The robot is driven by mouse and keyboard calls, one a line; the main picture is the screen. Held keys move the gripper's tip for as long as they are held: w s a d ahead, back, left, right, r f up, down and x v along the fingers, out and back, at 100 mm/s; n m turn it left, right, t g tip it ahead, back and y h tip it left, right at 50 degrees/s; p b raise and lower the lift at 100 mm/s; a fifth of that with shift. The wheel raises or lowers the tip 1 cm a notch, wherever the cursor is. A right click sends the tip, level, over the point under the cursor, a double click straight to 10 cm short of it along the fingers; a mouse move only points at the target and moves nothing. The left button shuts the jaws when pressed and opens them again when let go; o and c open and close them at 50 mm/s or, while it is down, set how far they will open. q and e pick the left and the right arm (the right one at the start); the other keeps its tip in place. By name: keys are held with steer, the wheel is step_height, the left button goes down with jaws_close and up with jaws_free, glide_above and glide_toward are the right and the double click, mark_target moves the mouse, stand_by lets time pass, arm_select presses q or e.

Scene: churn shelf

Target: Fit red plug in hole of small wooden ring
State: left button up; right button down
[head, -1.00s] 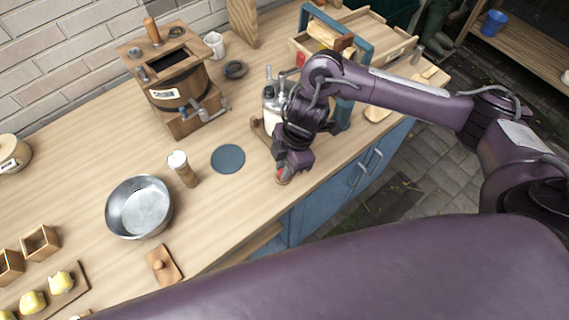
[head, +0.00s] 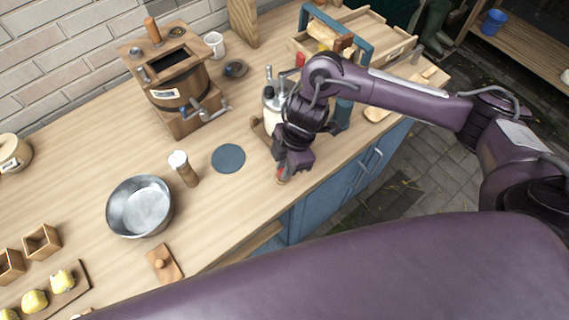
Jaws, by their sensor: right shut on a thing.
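My right gripper (head: 284,172) is low over the front edge of the wooden counter, fingers pointing down. It is shut on the red plug (head: 281,174), of which only a small red patch shows below the fingers. A bit of light brown wood (head: 281,181) shows right under the plug; it may be the small wooden ring, mostly hidden by the gripper. I cannot tell whether the plug is in the hole or above it. My left gripper is not in view.
A white jar with metal fittings (head: 270,108) stands close behind the right gripper. A blue-grey round mat (head: 228,159), a white-topped wooden shaker (head: 184,168) and a metal bowl (head: 139,207) lie to the left. A wooden churn (head: 178,85) stands at the back.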

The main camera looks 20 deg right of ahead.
steer(key=c, duration=1.3)
jaws_free()
steer(key=c, duration=0.4)
steer(key=shift+r, duration=0.1)
steer(key=p+v, duration=0.7)
